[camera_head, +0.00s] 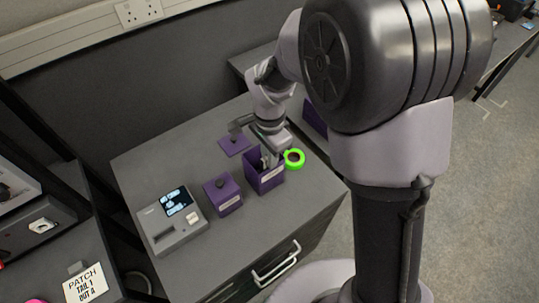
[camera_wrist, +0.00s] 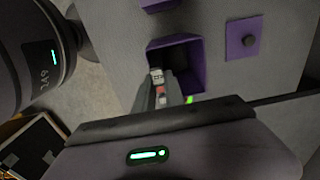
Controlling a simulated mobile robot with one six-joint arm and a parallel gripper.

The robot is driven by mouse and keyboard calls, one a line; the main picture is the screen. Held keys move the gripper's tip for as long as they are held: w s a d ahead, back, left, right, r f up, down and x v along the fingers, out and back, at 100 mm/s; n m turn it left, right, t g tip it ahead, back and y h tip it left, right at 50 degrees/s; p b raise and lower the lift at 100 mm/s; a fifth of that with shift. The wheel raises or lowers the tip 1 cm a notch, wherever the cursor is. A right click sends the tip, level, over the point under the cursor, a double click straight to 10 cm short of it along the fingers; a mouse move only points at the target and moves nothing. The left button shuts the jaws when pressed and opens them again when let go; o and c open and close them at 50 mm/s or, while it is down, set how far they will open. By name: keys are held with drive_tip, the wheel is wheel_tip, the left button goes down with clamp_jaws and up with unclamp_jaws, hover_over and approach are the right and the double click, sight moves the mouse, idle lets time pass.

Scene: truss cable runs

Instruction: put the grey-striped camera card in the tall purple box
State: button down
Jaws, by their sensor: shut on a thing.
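The tall purple box (camera_head: 265,182) stands open on the grey cabinet top, with a white label on its front. My gripper (camera_head: 267,158) points down at its mouth, with the fingertips partly hidden by the box. In the wrist view the open box (camera_wrist: 197,68) surrounds the fingers (camera_wrist: 162,95), which are shut on a small pale card (camera_wrist: 157,75) within the box's outline. The card is too small for its stripes to be made out. I cannot tell how deep it is, or whether it touches the box.
A purple lid with a knob (camera_head: 234,146) lies flat behind the box. A shorter, lidded purple box (camera_head: 222,195) stands to its left, then a grey device with a screen (camera_head: 172,222). A green ring (camera_head: 293,159) is close on the right. Another purple thing (camera_head: 314,118) is behind.

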drive_tip(key=c, duration=1.3)
unclamp_jaws()
drive_tip(key=shift+c, duration=1.3)
wheel_tip(320, 180, up, 8)
drive_tip(key=p, duration=0.6)
